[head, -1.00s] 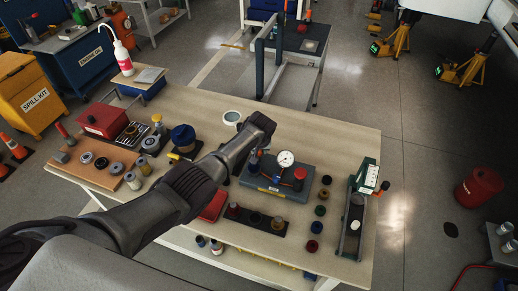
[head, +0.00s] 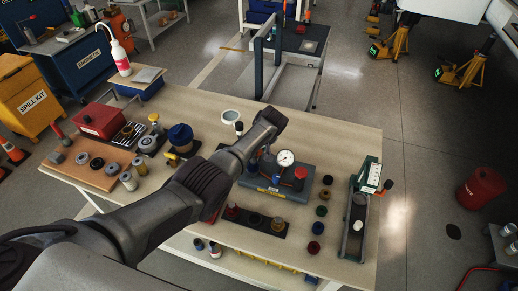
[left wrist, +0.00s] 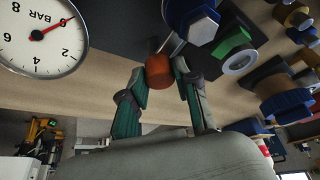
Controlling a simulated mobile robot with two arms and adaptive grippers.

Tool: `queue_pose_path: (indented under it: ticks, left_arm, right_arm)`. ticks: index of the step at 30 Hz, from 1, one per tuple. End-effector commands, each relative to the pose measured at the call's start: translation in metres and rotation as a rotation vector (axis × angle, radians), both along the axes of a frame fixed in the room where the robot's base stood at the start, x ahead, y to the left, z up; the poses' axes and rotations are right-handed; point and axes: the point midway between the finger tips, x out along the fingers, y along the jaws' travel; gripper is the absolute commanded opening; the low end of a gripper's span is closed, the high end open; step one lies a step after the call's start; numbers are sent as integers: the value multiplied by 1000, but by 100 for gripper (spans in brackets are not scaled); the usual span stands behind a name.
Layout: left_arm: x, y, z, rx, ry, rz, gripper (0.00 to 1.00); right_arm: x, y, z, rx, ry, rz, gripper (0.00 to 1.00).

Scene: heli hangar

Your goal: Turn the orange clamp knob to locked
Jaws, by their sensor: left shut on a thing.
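The orange clamp knob (left wrist: 159,71) is a small orange-red cylinder in the left wrist view. My left gripper (left wrist: 163,84) has its two green-padded fingers on either side of it and is shut on it. In the head view my left arm reaches over the bench to the test fixture (head: 268,192). The wrist (head: 270,118) hides the fingers and knob there. The fixture carries a white pressure gauge (head: 286,158), also large in the left wrist view (left wrist: 40,32), and a red cap (head: 300,173). The knob's locked marking cannot be made out. My right gripper is not in view.
Right of the fixture stand several small caps (head: 321,211) and a green-ended tester (head: 369,177). A dark rack with fittings (head: 253,219) lies in front. A blue-capped part (head: 181,137) and a red box (head: 102,121) stand to the left. The bench's back right (head: 345,140) is clear.

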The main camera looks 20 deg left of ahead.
Motion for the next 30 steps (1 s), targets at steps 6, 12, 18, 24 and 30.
queue_pose_path:
  ticks: [6,12,18,24,30]
  left_arm:
    - [0,0,0,-1,0,1,0]
    - [0,0,0,-1,0,1,55]
    - [0,0,0,-1,0,0,55]
    - [-1,-2,4,-1,0,0,55]
    - [-7,-8,24,-2,-3,-2,55]
  right_arm:
    - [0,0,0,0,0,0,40]
    - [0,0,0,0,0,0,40]
    - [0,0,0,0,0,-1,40]
    - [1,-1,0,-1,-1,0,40]
    - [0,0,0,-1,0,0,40]
